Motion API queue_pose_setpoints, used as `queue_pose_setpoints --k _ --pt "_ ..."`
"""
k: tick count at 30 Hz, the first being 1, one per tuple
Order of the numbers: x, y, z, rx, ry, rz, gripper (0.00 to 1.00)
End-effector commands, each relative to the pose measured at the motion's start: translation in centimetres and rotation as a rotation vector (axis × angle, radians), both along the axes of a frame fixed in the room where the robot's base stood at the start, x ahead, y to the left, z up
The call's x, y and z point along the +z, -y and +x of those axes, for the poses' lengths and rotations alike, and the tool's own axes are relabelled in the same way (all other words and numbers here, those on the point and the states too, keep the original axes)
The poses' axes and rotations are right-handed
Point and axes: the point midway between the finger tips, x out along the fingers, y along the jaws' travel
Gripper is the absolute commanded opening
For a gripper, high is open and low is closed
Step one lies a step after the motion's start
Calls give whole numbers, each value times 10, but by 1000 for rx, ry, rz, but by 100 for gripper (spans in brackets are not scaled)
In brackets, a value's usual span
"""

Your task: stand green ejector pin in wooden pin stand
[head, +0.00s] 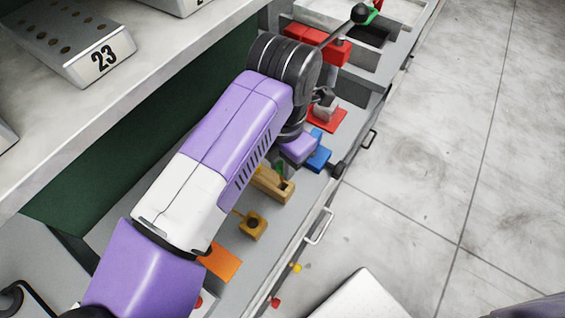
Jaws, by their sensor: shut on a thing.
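My arm reaches from the lower left to its black wrist, and my gripper (290,161) is below it, small and partly covered. Its jaws are shut, with a small green piece, apparently the green ejector pin (280,169), at their end. The pin is mostly hidden and its tilt cannot be told. Just below it is a light wooden block with a dark slot, which looks like the wooden pin stand (271,186). The pin appears over or beside the block's upper end; whether they touch cannot be told.
A brown cube with a hole (252,226) and an orange plate (222,262) lie nearer. A blue block (319,159), a red plate (328,121) and red blocks (318,46) lie farther along. A grey rack marked 23 (88,50) stands on the upper-left shelf.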

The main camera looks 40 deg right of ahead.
Motion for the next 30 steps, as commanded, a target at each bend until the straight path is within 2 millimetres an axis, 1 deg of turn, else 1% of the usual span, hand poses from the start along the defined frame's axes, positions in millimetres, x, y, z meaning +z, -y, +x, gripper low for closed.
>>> queue_pose_setpoints --k 1,3,9,30 --pt "-9 0 0 -1 0 0 0" --pt "-14 0 0 -1 0 0 0" --pt "-22 0 0 -1 0 -1 0" --pt "-23 0 0 0 0 0 0"
